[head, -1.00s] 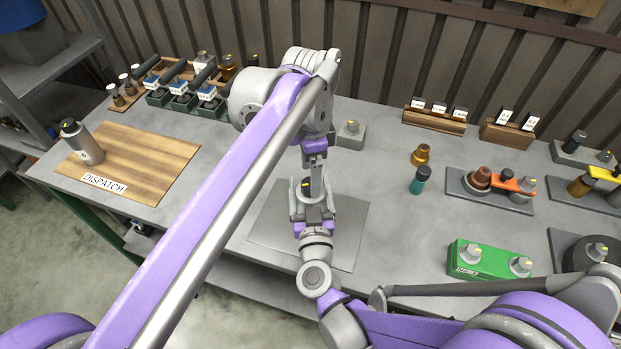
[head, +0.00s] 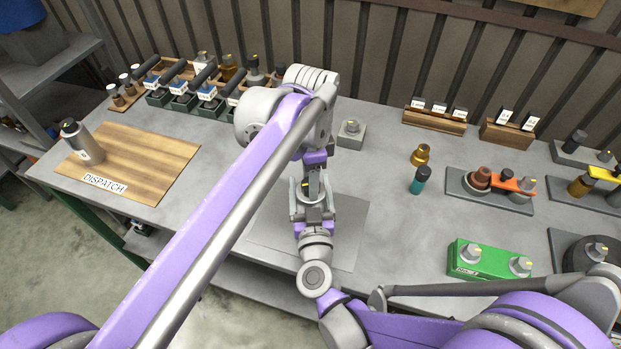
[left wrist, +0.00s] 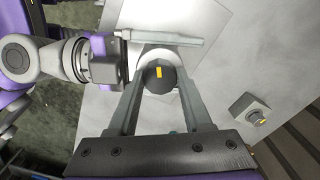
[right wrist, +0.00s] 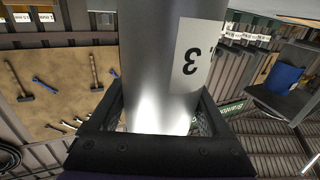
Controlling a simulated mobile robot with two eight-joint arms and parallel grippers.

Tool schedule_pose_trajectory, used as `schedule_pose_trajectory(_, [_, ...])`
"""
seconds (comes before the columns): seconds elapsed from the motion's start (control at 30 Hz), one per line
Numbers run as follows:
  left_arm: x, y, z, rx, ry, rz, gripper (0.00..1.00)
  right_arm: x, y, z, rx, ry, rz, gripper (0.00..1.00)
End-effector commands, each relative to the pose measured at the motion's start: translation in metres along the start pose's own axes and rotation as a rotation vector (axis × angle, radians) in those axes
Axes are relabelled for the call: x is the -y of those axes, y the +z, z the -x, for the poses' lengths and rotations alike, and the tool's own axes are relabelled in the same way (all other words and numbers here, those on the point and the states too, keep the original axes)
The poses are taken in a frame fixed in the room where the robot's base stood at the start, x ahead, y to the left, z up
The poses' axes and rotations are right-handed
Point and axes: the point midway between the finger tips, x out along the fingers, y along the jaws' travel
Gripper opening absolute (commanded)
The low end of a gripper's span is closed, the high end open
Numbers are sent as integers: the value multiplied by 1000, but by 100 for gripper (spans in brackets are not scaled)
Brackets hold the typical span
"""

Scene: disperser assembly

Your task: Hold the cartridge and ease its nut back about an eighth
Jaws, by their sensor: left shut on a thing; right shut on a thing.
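The cartridge is a silver-grey cylinder (right wrist: 160,60) with a white label marked 3, filling the middle of the right wrist view. My right gripper (right wrist: 160,115) is shut around its body; in the head view this gripper (head: 313,208) holds it upright over the grey mat. The nut (left wrist: 160,77) is a dark round cap with a yellow mark on the cartridge's top. My left gripper (left wrist: 160,84) reaches down from above with its fingers on either side of the nut, shut on it. In the head view the left gripper (head: 313,178) partly hides the nut.
A grey mat (head: 345,245) lies under the grippers. A grey block with a nut (head: 350,133) stands just behind. The wooden dispatch board (head: 150,160) at left bears a silver cartridge (head: 85,145). A green fixture (head: 490,262) and small parts stand at right.

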Motion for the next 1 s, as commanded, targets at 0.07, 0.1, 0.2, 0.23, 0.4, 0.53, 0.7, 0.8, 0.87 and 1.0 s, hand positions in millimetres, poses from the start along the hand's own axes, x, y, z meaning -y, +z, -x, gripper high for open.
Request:
schedule_pose_trajectory(0.07, [0, 0, 0, 0, -1, 0, 0, 0, 0, 0, 0, 1, 1, 0])
schedule_pose_trajectory(0.1, [0, 0, 0, 0, -1, 1, 0, 0, 0, 0, 0, 1, 2, 0])
schedule_pose_trajectory(0.2, [0, 0, 0, 0, -1, 10, 0, 0, 0, 0, 0, 1, 2, 0])
schedule_pose_trajectory(0.23, [0, 0, 0, 0, -1, 15, 0, 0, 0, 0, 0, 1, 2, 0])
schedule_pose_trajectory(0.4, [0, 0, 0, -1, -1, 73, 0, 0, 0, 0, 0, 1, 1, 0])
schedule_pose_trajectory(0.53, [0, 0, 0, -1, 0, 155, 0, 0, 0, 0, 0, 1, 1, 0])
schedule_pose_trajectory(0.7, [0, 0, 0, -1, 0, 293, 0, 0, 0, 0, 0, 1, 1, 0])
schedule_pose_trajectory(0.8, [0, 0, 0, -1, 0, 378, 0, 0, 0, 0, 0, 1, 1, 0])
schedule_pose_trajectory(0.87, [0, 0, 0, -1, 0, 427, 0, 0, 0, 0, 0, 1, 1, 0])
schedule_pose_trajectory(1.0, [1, 0, 1, -1, -1, 534, 0, 0, 0, 0, 0, 0, 1, 0])
